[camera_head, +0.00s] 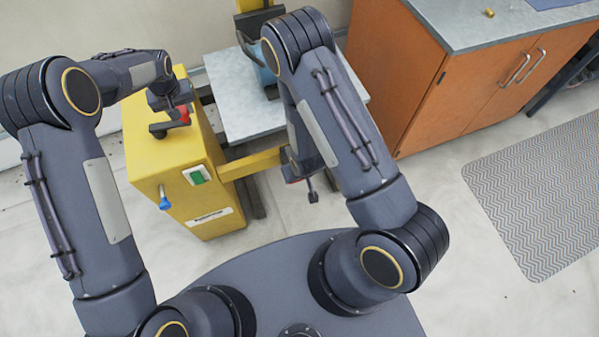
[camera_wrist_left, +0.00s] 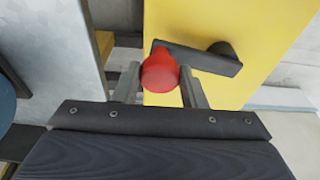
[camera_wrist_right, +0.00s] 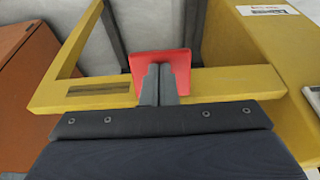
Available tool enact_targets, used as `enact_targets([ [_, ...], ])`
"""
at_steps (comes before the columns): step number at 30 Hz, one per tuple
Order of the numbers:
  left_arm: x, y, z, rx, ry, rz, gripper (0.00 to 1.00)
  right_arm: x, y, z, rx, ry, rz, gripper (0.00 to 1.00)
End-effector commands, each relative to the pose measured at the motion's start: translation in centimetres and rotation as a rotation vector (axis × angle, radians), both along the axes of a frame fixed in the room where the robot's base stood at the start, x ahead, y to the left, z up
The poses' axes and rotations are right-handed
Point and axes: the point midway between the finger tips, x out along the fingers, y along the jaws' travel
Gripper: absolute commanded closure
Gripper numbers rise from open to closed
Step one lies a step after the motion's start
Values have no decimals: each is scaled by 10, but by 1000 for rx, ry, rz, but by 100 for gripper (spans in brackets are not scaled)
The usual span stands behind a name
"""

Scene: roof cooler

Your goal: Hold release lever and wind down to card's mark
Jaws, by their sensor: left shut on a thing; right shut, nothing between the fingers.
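A red crank knob (camera_wrist_left: 159,72) sits between the fingers of my left gripper (camera_wrist_left: 160,80), which is shut on it. The dark crank arm (camera_wrist_left: 205,60) runs right from the knob to its hub on the yellow machine housing (camera_wrist_left: 265,20). In the head view the knob (camera_head: 184,115) and crank are on top of the yellow housing (camera_head: 150,150). My right gripper (camera_wrist_right: 160,80) is shut and empty, its tips against or just before a red paddle (camera_wrist_right: 180,62) at a yellow bar (camera_wrist_right: 225,82). I cannot tell whether they touch. No card or mark is readable.
A grey platform (camera_head: 235,95) bears a blue object (camera_head: 265,76), partly hidden by my right arm. An orange cabinet (camera_head: 400,80) stands to the right. A green switch (camera_head: 198,176) and blue handle (camera_head: 164,200) are on the housing. A grey mat (camera_head: 545,190) lies on open floor.

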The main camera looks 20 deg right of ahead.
Motion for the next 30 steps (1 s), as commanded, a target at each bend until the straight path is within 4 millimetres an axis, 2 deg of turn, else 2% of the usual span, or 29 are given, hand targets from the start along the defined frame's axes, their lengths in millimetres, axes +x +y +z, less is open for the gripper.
enact_targets([
  [5, -2, 5, -2, 7, 8, 4, 90, -1, 0, -1, -1, 2, 0, 100],
  [15, -19, 10, -2, 8, 8, 4, 89, -1, 0, -1, -1, 2, -1, 100],
  [30, -23, 13, -1, 8, 5, 5, 89, -1, 0, -1, -1, 2, 0, 100],
])
